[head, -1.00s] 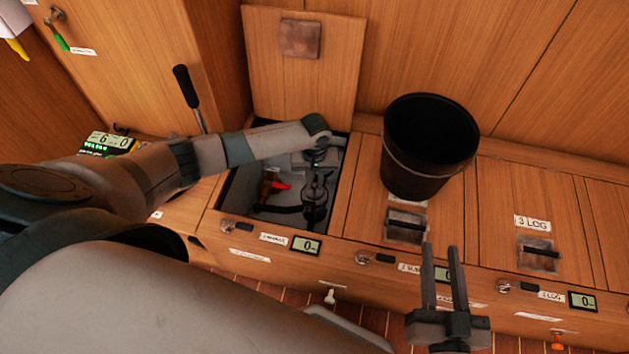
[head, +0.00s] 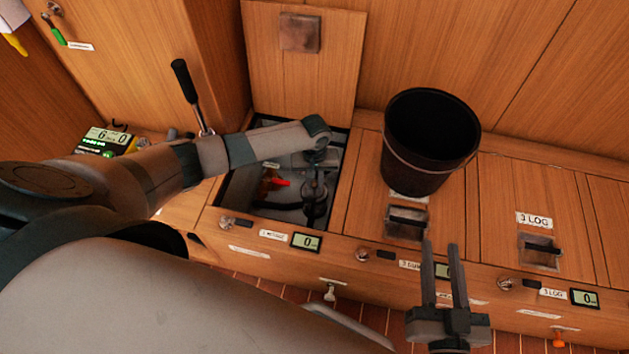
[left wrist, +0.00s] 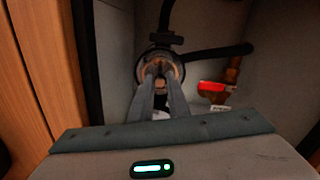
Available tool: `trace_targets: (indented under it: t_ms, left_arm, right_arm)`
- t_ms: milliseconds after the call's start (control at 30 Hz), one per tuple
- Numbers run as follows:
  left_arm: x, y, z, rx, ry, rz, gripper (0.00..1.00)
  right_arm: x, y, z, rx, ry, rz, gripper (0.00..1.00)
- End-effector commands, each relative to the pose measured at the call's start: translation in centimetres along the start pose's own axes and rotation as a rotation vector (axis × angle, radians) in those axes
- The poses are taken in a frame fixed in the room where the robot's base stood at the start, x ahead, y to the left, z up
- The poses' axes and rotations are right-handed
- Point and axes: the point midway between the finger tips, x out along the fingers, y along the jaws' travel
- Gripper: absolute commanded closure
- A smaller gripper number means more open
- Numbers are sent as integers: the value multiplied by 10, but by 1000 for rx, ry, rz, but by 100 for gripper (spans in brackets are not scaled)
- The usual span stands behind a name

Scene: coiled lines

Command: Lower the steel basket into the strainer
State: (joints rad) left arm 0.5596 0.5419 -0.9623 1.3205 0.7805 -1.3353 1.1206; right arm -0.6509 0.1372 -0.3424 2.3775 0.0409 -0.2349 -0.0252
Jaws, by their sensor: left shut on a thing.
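The strainer (left wrist: 143,68) is a round-mouthed fitting with dark hoses inside the open locker; in the head view it is the dark shape (head: 314,207) below my left wrist. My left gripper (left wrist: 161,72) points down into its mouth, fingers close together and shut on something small. That is likely the steel basket, but it is mostly hidden between and below the fingers, so I cannot tell how deep it sits. My right gripper (head: 441,250) is open and empty, in front of the lockers.
A red-handled valve (left wrist: 212,87) sits beside the strainer. The raised locker lid (head: 335,75) leans at the back. A black bucket (head: 428,165) stands on the closed lid to the right. A black-handled lever (head: 188,90) rises at the left. The locker walls are close around my left wrist.

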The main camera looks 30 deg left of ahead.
Motion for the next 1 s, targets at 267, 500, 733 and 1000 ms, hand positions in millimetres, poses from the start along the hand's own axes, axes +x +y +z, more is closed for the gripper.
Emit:
trace_targets:
  t_ms: [267, 500, 733, 1000]
  left_arm:
    - [3, 0, 0, 0, 0, 0, 100]
    - [3, 0, 0, 0, 0, 0, 63]
    - [3, 0, 0, 0, 0, 0, 47]
    - [3, 0, 0, 0, 0, 0, 47]
  right_arm:
    - [0, 0, 1, 0, 0, 0, 69]
    - [0, 0, 1, 0, 0, 0, 69]
    - [0, 0, 1, 0, 0, 0, 69]
    - [0, 0, 1, 0, 0, 0, 69]
